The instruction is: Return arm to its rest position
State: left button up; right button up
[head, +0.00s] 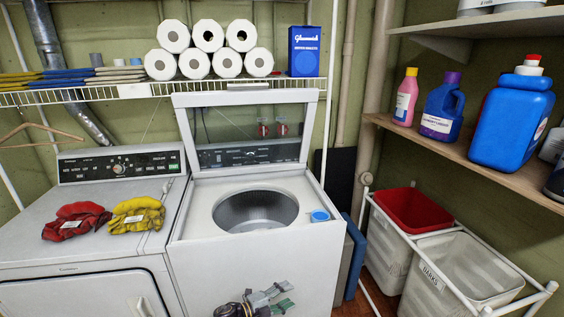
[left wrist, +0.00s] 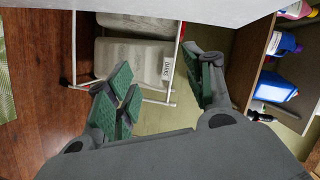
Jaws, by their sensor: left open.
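My left gripper (head: 268,298) shows at the bottom middle of the head view, low in front of the white washer's front panel. In the left wrist view its green-padded fingers (left wrist: 165,88) stand wide apart, with nothing between them. The top-loading washer (head: 203,221) has its lid (head: 250,107) raised and its round drum (head: 255,210) open. My right gripper is in neither view.
A dryer (head: 40,245) with red gloves (head: 76,220) and yellow gloves (head: 136,214) stands at left. A blue cap (head: 319,216) sits on the washer's right corner. A hamper rack (head: 458,290) stands at right, below a shelf (head: 455,146) of bottles.

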pick_arm(q)
jog(key=s+a+f+n+y+b, duration=0.1)
jog(key=s+a+f+n+y, duration=0.35)
jog(key=a+f, duration=0.4)
jog(key=s+a+f+n+t+y+b, duration=0.1)
jog(key=s+a+f+n+y, duration=0.35)
jog(key=f, duration=0.75)
jog(key=s+a+f+n+y+b, duration=0.1)
jog(key=s+a+f+n+y, duration=0.1)
jog(key=s+a+f+n, duration=0.65)
jog(key=s+a+f+n+g+y, duration=0.1)
jog(key=s+a+f, duration=0.3)
jog(key=s, duration=0.7)
jog(key=s+a+f+n+g+y+b, duration=0.1)
jog(key=s+a+f+n+g, duration=0.1)
jog(key=s+a+f+g, duration=0.2)
jog(key=s+a+f+n+g+y, duration=0.2)
jog(key=s+f, duration=0.7)
jog(key=s, duration=1.1)
jog(key=shift+a+f+g, duration=0.15)
jog(key=shift+a+g, duration=0.25)
jog(key=shift+a, duration=0.8)
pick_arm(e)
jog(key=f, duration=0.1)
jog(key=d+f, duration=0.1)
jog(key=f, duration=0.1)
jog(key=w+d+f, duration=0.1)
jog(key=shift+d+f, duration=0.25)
pick_arm(q)
jog(key=shift+w, duration=0.1)
